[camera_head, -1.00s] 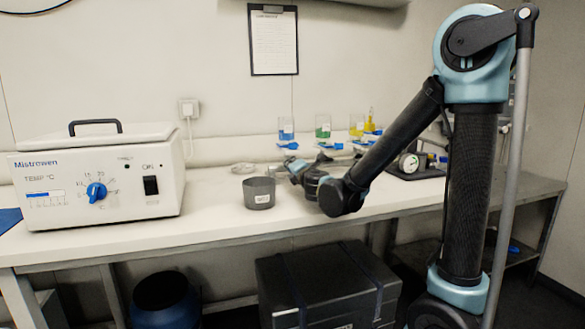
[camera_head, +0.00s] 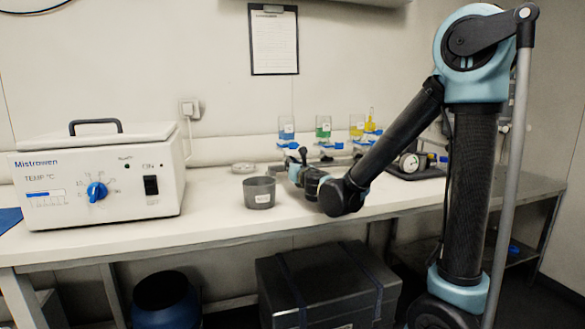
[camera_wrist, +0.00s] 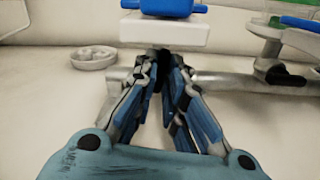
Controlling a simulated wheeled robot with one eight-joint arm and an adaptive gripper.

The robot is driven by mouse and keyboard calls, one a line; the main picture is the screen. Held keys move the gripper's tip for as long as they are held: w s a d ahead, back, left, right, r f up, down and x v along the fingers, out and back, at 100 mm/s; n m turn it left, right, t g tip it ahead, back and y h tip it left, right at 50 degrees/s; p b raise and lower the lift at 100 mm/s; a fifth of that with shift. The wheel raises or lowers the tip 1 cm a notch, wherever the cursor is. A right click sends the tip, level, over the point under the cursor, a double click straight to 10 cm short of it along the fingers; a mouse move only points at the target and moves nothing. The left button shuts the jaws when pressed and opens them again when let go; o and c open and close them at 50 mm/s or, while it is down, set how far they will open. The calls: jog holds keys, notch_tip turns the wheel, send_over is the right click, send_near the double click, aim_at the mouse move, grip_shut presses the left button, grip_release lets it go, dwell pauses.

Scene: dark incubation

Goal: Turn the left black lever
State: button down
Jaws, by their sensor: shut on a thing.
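In the wrist view, a dark piece that looks like the left black lever (camera_wrist: 162,58) shows between my fingertips, mostly hidden by them. My gripper (camera_wrist: 162,72) is shut on it, with the blue-padded fingers converging at the grey metal pipe (camera_wrist: 118,78). A second dark part, possibly another black lever (camera_wrist: 277,73), sits on the pipe further right, apart from my fingers. In the head view, my gripper (camera_head: 297,160) is at the back of the bench, behind the grey cup; the lever cannot be made out clearly there.
Blue valve handles (camera_wrist: 168,8) lie just beyond my fingertips. A small round dish (camera_wrist: 94,57) is on the left. The grey cup (camera_head: 259,192) stands near the gripper. A white heater box (camera_head: 95,180) is far left; a gauge (camera_head: 409,163) is right. Bench between box and cup is clear.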

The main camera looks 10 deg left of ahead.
jog(key=shift+d+n, duration=0.1)
jog(key=shift+n, duration=0.7)
jog(key=shift+w, duration=0.1)
jog(key=c, duration=1.7)
grip_release()
jog(key=shift+o, duration=0.2)
jog(key=v, duration=1.2)
jog(key=shift+f, duration=0.1)
